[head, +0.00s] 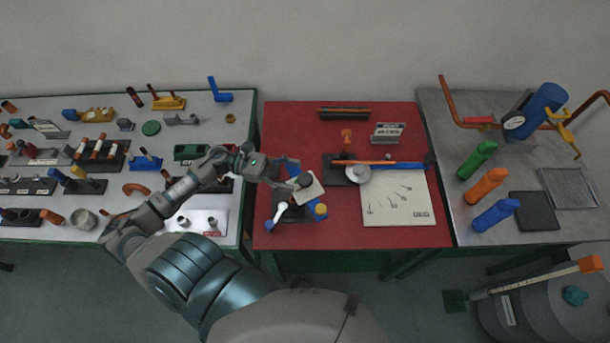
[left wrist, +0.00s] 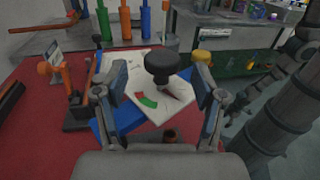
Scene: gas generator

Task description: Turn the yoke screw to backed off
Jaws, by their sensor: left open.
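A black round knob (left wrist: 163,68), seemingly the yoke screw's head, stands over a pale plate (left wrist: 150,100) with a green and red arc mark on it. In the head view the knob (head: 305,180) sits on the blue fixture (head: 318,197) on the red table. My left gripper (head: 289,174) reaches in from the left, close to the knob. In the left wrist view my left gripper (left wrist: 162,76) is open, one finger on each side of the knob, with visible gaps. The screw's shaft is mostly hidden. My right gripper is not in view.
A yellow knob (head: 320,209) and a white-tipped handle (head: 283,208) stand close to the black knob.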

